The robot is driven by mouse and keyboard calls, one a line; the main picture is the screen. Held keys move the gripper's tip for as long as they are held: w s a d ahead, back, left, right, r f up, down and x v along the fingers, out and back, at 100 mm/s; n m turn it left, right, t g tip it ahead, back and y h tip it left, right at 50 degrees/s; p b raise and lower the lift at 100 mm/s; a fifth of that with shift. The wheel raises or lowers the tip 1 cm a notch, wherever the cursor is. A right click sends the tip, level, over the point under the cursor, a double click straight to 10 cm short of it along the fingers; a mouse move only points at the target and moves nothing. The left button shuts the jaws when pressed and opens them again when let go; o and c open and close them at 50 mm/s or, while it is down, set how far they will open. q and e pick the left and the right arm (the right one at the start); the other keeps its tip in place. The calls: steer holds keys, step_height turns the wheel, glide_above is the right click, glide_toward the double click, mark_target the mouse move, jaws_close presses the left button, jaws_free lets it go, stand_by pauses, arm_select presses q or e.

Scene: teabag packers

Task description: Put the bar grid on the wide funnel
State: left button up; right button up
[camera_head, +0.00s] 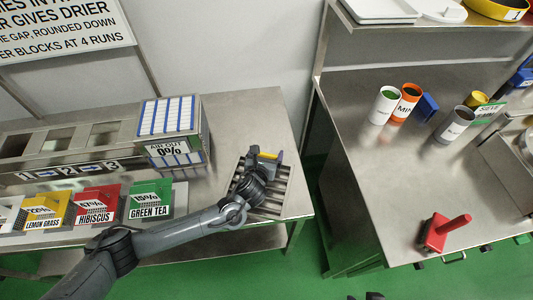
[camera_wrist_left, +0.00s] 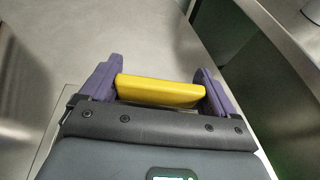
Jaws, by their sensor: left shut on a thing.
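A metal grid with dark bars (camera_head: 272,199) lies over the right end of the left bench, partly hidden by my left arm. My left gripper (camera_head: 266,155) is at its far side. Its purple fingers are shut on a yellow bar (camera_wrist_left: 160,91), which also shows in the head view (camera_head: 268,156). The yellow bar looks like a handle of the grid, but I cannot tell whether they are joined. I cannot make out a wide funnel. Only a small dark shape shows at the bottom edge of the head view, perhaps my right gripper.
A blue-striped box marked "AIR OUT 0%" (camera_head: 172,124) stands left of the grid. Colored tea bins, including green tea (camera_head: 150,200), line the bench front. Across a floor gap, the right bench (camera_head: 375,185) holds cans and a red tool (camera_head: 442,233).

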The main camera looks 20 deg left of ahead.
arm_select(q)
steer(key=o, duration=1.1)
steer(key=shift+r, duration=0.15)
steer(key=shift+s+r, duration=0.15)
steer(key=shift+s, duration=0.15)
steer(key=p+v, duration=0.3)
steer(key=v, duration=0.6)
steer(key=shift+s+d+r, duration=0.1)
steer(key=shift+s, duration=0.15)
steer(key=shift+s+r, duration=0.15)
steer(key=shift+s, duration=0.25)
steer(key=shift+c, duration=0.6)
steer(key=shift+s, duration=0.25)
steer(key=shift+c, duration=1.3)
steer(key=shift+s+r, duration=0.1)
steer(key=shift+s, duration=0.1)
steer(key=c, duration=0.7)
